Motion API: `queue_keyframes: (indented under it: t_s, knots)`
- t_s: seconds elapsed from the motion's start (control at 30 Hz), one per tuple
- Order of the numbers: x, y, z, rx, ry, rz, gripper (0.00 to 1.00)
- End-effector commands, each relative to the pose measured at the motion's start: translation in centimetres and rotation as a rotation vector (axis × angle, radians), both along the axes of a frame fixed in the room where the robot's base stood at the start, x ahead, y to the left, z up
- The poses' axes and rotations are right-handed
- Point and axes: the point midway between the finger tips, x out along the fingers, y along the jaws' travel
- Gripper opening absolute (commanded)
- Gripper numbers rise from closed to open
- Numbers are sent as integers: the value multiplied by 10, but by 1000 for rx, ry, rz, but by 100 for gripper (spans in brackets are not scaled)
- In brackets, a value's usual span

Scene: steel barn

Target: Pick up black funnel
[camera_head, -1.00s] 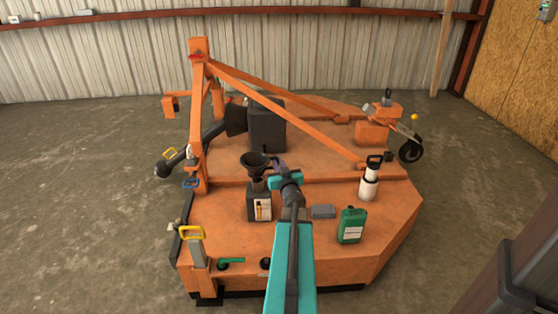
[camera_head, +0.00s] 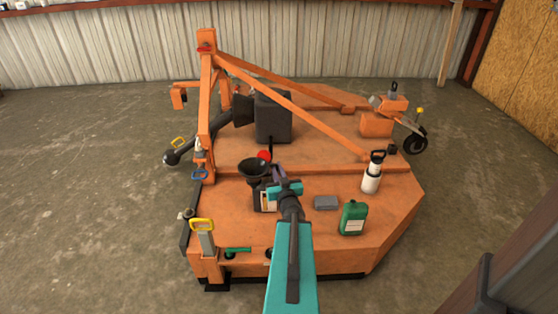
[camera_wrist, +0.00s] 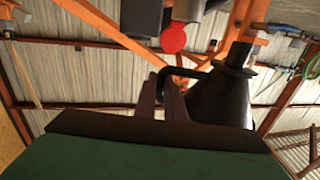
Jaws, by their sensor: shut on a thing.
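The black funnel (camera_head: 254,168) is in the head view at the mower deck's front left, its wide mouth up. My gripper (camera_head: 276,176) is at its right side, shut on it. In the wrist view the funnel (camera_wrist: 222,97) fills the right, and my gripper's dark fingers (camera_wrist: 166,98) close by its hooked handle. A dark labelled container (camera_head: 266,199) stands just below the funnel, partly hidden by it and my gripper. I cannot tell whether the funnel's spout touches the container.
The orange mower deck (camera_head: 330,253) carries a green jug (camera_head: 352,218), a grey block (camera_head: 326,203) and a white bottle with a black top (camera_head: 371,180). A red round thing (camera_head: 264,155) shows behind the funnel. Orange frame bars (camera_head: 300,113) slope above the deck.

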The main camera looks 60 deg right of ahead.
Motion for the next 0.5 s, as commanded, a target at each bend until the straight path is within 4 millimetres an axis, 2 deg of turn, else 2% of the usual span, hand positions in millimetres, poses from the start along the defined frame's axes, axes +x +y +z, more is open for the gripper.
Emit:
queue_keyframes:
  t_s: [0.03,0.5]
  knots:
    - [-1,3,5,3,0,0,0]
    - [-10,27,8,3,2,-3,0]
